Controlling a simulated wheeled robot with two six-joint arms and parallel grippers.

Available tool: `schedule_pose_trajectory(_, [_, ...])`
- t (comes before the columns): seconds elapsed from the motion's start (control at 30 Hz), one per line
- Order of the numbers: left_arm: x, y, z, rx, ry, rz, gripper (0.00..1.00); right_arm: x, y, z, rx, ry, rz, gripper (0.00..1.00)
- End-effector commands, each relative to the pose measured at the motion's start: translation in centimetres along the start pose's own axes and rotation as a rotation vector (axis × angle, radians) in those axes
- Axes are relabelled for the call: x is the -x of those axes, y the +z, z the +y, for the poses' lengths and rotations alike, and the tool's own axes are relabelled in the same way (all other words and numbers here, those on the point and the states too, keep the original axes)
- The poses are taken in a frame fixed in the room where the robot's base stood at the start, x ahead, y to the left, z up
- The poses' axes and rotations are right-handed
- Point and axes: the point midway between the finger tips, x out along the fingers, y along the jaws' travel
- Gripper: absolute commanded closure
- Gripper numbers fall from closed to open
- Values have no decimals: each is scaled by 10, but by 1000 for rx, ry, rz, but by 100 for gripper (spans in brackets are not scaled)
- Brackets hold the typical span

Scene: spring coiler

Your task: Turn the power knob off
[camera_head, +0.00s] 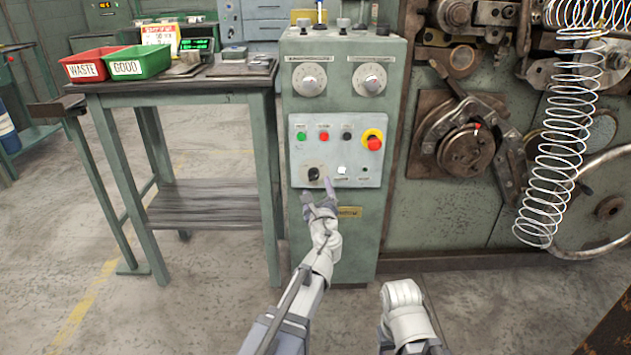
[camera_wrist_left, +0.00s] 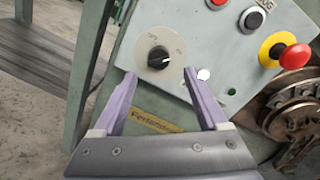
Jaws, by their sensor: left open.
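The power knob (camera_head: 313,174) is a small black rotary knob on a round pale dial, low on the left of the grey control panel (camera_head: 335,128). In the left wrist view the knob (camera_wrist_left: 158,57) lies ahead of and between my left gripper's two purple fingers. My left gripper (camera_head: 318,193) is just below and in front of the knob, its jaws (camera_wrist_left: 159,84) apart with nothing between them; it appears not to touch the knob. My right arm (camera_head: 405,312) shows at the bottom, but its gripper jaws cannot be made out.
The panel also carries a red emergency button (camera_head: 374,143) on yellow, small buttons and a white lamp (camera_head: 341,170). A side table (camera_head: 180,87) with red (camera_head: 90,66) and green (camera_head: 139,65) bins stands left. The coiler with a long spring (camera_head: 565,140) stands right.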

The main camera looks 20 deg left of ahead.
Motion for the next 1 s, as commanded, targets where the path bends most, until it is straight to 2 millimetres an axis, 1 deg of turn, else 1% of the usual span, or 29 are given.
schedule_pose_trajectory(0.03, [-10, 0, 0, 0, 2, -1, 24, 0, 0, 0, 0, 0, 0, 36])
schedule_pose_trajectory(0.3, [-51, 0, 0, 1, 2, -1, 24, 0, 0, 0, 0, 0, 0, 36])
schedule_pose_trajectory(0.43, [-59, 0, 0, 1, 1, 0, 24, 0, 0, 0, 0, 0, 0, 36])
schedule_pose_trajectory(0.67, [-59, 0, 0, 1, 0, 0, 24, 0, 0, 0, 0, 0, 0, 36])
schedule_pose_trajectory(1.0, [-59, 0, 0, 1, 0, 0, 63, 0, 0, 0, 0, 0, 0, 36])
